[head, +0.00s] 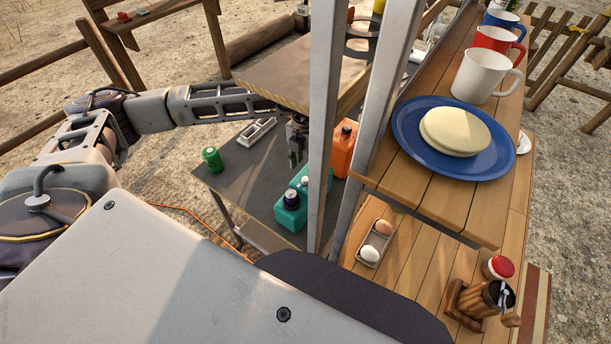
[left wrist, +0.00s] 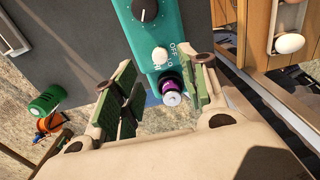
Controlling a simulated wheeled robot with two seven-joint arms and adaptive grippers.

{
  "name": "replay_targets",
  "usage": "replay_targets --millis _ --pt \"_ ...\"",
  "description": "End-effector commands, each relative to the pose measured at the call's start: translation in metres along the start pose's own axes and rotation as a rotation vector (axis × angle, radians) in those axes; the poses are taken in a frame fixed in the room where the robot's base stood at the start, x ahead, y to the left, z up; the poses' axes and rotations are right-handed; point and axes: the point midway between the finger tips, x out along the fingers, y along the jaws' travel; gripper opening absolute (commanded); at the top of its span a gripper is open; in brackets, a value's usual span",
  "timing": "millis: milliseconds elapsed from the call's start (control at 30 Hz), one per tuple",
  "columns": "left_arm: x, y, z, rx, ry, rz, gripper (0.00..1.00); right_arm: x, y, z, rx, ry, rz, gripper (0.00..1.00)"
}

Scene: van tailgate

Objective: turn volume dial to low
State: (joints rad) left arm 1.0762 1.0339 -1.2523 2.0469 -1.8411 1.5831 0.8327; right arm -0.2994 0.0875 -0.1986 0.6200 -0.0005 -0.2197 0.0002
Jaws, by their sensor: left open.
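A teal device (left wrist: 152,35) fills the upper middle of the left wrist view. It carries a black dial (left wrist: 146,10) with a white pointer mark, cut by the top edge, a pale round knob (left wrist: 160,55) and white lettering that includes "OFF". A purple-and-white round part (left wrist: 171,93) shows at its near end. In the head view a teal item (head: 291,210), seemingly the same device, lies on the grey table. My left gripper (left wrist: 160,78) is open, its green-padded fingers apart around the device's near end, short of the black dial. It hangs above the table in the head view (head: 297,152). My right gripper is not in view.
A grey table (head: 245,180) holds a green can (head: 212,160), an orange bottle (head: 342,148) and a pale tray (head: 257,132). A metal post (head: 321,110) and a wooden board (head: 300,75) stand close to my left arm. A wooden shelf (head: 430,195) holds a blue plate and mugs.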

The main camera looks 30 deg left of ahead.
Motion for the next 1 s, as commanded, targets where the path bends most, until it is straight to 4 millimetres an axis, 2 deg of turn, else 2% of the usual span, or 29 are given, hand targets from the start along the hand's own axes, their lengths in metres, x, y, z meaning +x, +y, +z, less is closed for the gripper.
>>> replay_targets --millis 233,500,700,1000 --pt "0.026 0.0 0.0 0.0 0.002 0.0 0.44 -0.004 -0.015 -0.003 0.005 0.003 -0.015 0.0" --pt "0.055 0.0 0.0 0.0 0.001 0.0 0.44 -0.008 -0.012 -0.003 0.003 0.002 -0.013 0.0" --pt "0.065 0.0 0.0 0.0 0.0 0.0 0.44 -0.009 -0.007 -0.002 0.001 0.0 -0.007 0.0" --pt "0.066 0.0 0.0 0.001 0.0 0.0 0.44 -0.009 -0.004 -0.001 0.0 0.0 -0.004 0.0"
